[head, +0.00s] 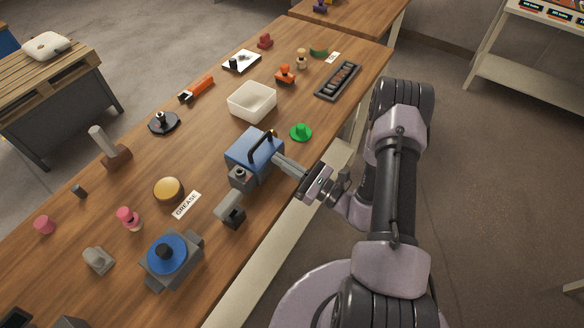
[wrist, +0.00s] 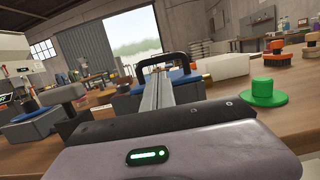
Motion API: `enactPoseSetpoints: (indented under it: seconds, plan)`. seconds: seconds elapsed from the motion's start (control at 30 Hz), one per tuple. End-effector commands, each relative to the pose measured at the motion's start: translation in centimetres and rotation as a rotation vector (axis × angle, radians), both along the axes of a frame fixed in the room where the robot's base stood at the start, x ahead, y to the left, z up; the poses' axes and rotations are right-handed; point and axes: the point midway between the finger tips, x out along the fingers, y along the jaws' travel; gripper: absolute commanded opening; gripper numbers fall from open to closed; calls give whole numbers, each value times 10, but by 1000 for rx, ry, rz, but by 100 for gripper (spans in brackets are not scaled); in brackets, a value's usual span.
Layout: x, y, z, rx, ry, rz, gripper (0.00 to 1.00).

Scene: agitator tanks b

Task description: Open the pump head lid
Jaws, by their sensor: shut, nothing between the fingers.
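The pump head appears to be the blue and grey box (head: 240,172) at the middle of the bench. Its blue lid (head: 248,148) looks down, with a black arched handle (head: 264,143) standing on top. The handle also shows in the wrist view (wrist: 164,57), straight beyond the fingers. My gripper (head: 278,160) comes from the right, with its fingers shut and empty. The fingertips are at the right side of the box, close to the handle; I cannot tell whether they touch it. In the wrist view the fingers (wrist: 157,80) hide part of the box.
A green knob (head: 301,132) stands just behind my gripper. A white bin (head: 252,102) stands beyond the box. A grey block with a lever (head: 231,212) and a block with a blue disc (head: 168,252) are nearer. The bench's right edge runs below my gripper.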

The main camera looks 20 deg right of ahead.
Motion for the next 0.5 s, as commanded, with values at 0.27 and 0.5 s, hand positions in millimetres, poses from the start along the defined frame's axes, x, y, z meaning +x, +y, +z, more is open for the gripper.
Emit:
enactPoseSetpoints:
  seconds: [0.27,0.5]
  plan:
    - [29,22,7,0,0,2,0]
    - [32,24,9,1,0,1,0]
